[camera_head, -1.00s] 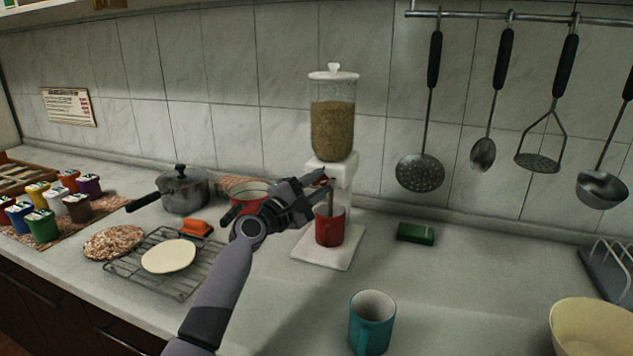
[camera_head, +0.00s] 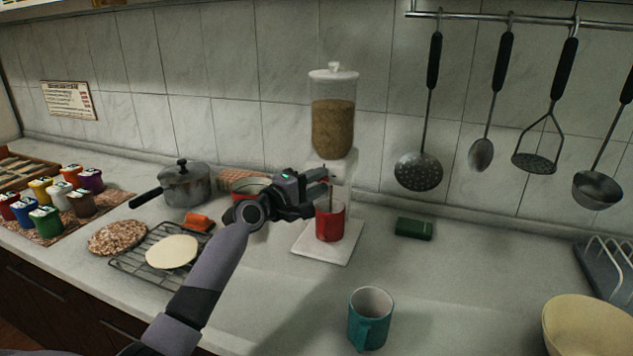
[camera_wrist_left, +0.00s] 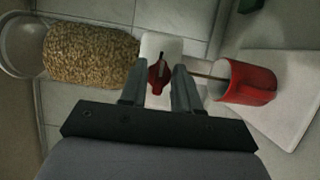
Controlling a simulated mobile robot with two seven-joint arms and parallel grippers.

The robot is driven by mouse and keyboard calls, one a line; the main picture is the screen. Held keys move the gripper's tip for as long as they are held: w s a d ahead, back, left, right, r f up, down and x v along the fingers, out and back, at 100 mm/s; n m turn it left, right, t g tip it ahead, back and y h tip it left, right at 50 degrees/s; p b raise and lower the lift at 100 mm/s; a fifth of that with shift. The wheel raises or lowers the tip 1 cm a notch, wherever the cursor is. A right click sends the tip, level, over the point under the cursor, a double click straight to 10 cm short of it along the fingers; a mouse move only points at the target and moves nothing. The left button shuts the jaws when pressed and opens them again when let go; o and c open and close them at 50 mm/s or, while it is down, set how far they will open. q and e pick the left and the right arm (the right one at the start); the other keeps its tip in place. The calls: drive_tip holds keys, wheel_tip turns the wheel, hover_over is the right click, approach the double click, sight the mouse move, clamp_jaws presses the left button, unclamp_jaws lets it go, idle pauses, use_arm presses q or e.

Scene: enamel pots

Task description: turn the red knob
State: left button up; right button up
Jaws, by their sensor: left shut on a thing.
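The red knob (camera_wrist_left: 158,76) is on the white neck of the grain dispenser and sits between the fingers of my left gripper (camera_wrist_left: 159,88) in the left wrist view. The gripper is shut on it. The dispenser (camera_head: 333,125) has a clear jar partly full of brown grain and a white base. A red mug (camera_head: 330,224) stands under its outlet. A thin brown strip, like falling grain, reaches down into the mug. My right gripper is not in view.
A teal mug (camera_head: 370,320) stands in front, with a cream bowl (camera_head: 590,330) at the right. A green block (camera_head: 414,229) lies right of the dispenser. A red pot (camera_head: 245,188) and a grey pot (camera_head: 185,188) are at the left.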

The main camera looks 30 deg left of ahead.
use_arm(q)
drive_tip(key=shift+r, duration=0.1)
drive_tip(key=o, duration=0.7)
drive_tip(key=s, duration=0.4)
drive_tip(key=s+a+b, duration=0.1)
drive_tip(key=s, duration=0.2)
drive_tip(key=shift+o, duration=0.2)
idle(0.4)
